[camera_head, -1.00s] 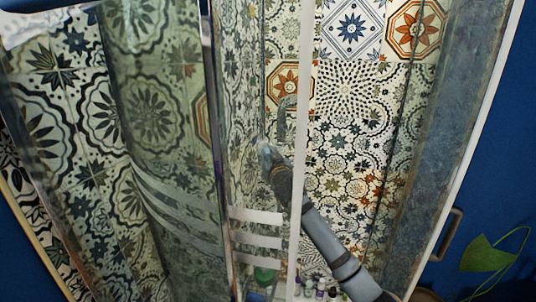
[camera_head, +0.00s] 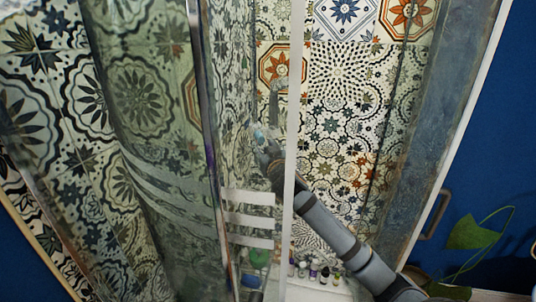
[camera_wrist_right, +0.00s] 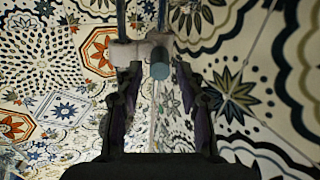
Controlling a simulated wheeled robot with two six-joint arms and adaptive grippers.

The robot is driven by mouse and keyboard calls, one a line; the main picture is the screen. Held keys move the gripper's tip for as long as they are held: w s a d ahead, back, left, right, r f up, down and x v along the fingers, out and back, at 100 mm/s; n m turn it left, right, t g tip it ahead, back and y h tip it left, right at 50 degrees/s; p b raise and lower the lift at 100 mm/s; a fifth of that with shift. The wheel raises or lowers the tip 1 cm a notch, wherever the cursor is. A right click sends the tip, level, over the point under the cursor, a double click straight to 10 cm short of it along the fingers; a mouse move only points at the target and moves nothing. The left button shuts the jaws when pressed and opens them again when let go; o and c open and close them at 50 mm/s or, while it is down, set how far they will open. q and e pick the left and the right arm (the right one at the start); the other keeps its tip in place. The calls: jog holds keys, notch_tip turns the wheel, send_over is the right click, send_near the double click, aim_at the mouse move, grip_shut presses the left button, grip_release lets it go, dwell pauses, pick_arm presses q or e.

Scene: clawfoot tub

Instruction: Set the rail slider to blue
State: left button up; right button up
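In the right wrist view, a pale grey slider bracket (camera_wrist_right: 141,50) sits at the upper middle. A grey-blue cylindrical knob (camera_wrist_right: 160,62) is on it, and thin upright bars (camera_wrist_right: 121,18) run up from it. My right gripper (camera_wrist_right: 157,78) has its dark fingers spread apart, with the knob between or just beyond the tips; I cannot tell if either finger touches it. In the head view, the right gripper (camera_head: 266,143) reaches to the tiled wall behind the glass, and a small pale blue part shows at its tip. No blue mark on the rail can be made out. My left gripper is not in view.
A curved glass screen (camera_head: 150,130) fills the left side. White slats (camera_head: 248,220) and several small bottles (camera_head: 312,270) stand below. A grey handle (camera_head: 435,215) and a green plant (camera_head: 472,235) are at right.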

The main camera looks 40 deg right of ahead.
jog(key=v, duration=0.7)
jog(key=shift+s, duration=0.1)
dwell(0.5)
